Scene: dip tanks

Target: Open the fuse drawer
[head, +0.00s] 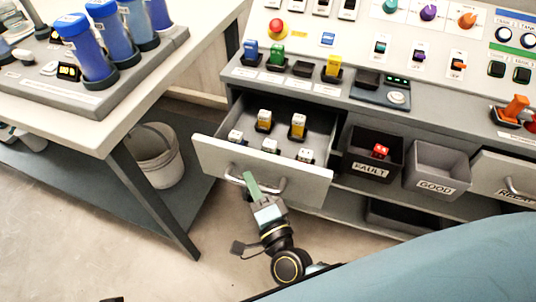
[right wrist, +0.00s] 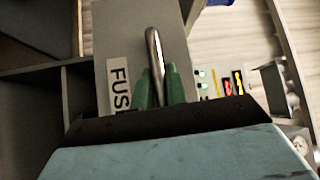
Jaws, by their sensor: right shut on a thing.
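The fuse drawer (head: 300,172) stands pulled out from the grey console in the head view, with several fuses (head: 298,125) upright inside it. Its light front panel shows in the right wrist view (right wrist: 118,40) with a label (right wrist: 120,86) reading "FUS", the rest covered. My right gripper (head: 251,186) is at the drawer's metal handle (head: 285,184). In the right wrist view its green fingers (right wrist: 160,88) are shut on the handle bar (right wrist: 154,48), one on each side.
A dark FAULT bin (head: 365,165) holding a red fuse and a grey GOOD bin (head: 437,168) stand right of the drawer. A table (head: 110,135) with blue cylinders is at left, a white bucket (head: 153,160) below it. The floor before the drawer is clear.

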